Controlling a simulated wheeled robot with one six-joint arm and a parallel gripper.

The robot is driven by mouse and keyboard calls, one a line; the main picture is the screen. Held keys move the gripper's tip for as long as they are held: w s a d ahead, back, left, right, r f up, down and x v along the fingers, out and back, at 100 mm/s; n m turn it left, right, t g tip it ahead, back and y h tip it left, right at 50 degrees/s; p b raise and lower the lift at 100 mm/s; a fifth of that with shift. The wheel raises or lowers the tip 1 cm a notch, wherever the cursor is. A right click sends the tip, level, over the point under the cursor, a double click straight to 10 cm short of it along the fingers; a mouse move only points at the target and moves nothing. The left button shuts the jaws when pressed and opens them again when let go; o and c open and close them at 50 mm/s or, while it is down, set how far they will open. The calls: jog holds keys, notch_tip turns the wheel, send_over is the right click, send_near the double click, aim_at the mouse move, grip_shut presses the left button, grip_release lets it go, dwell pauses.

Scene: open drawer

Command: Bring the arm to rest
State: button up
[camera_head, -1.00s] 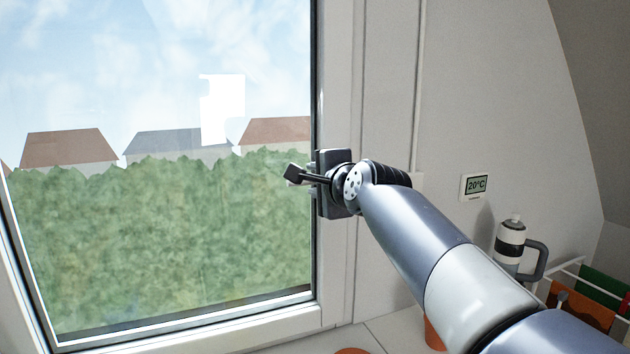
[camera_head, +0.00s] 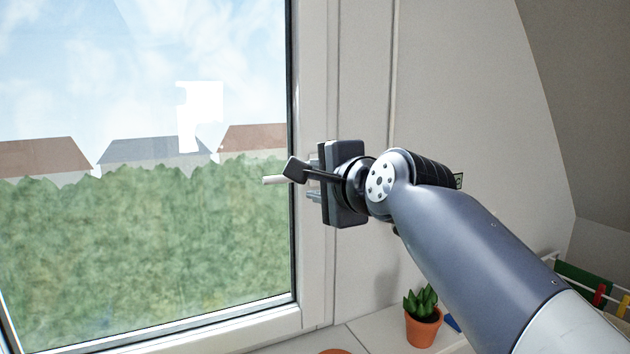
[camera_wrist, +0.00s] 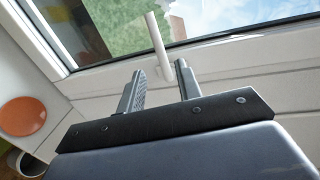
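My gripper (camera_head: 312,178) is in front of the window frame (camera_head: 314,100), near the white window handle (camera_head: 272,180). In the wrist view my gripper (camera_wrist: 161,72) has its two fingers apart. The white handle (camera_wrist: 156,38) shows beyond the fingertips, in line with the gap between them. Nothing is clamped between the fingers. Whether a finger touches the handle or frame cannot be told. My arm reaches in from the lower right and is extended.
The window pane (camera_head: 150,230) fills the left side. A potted plant (camera_head: 423,330) stands on the sill below my arm. An orange round thing (camera_wrist: 22,116) lies at the left of the wrist view. A rack with coloured items (camera_head: 598,290) is at the right.

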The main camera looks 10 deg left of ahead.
jog(key=shift+w+a, duration=0.1)
jog(key=p+x, duration=0.2)
jog(key=x, duration=0.8)
jog(key=shift+w+a+f, duration=0.1)
jog(key=shift+w+a, duration=0.05)
jog(key=shift+w, duration=0.15)
jog(key=shift+s, duration=0.15)
jog(key=b+v, duration=0.2)
jog(key=v, duration=0.8)
jog(key=p+x, duration=0.1)
jog(key=x, duration=0.9)
jog(key=shift+f+p, duration=0.25)
jog(key=shift+p, duration=0.05)
jog(key=shift+f+n+b, duration=0.3)
jog(key=shift+n+b, duration=0.2)
jog(key=shift+n, duration=0.4)
jog(key=shift+f, duration=0.15)
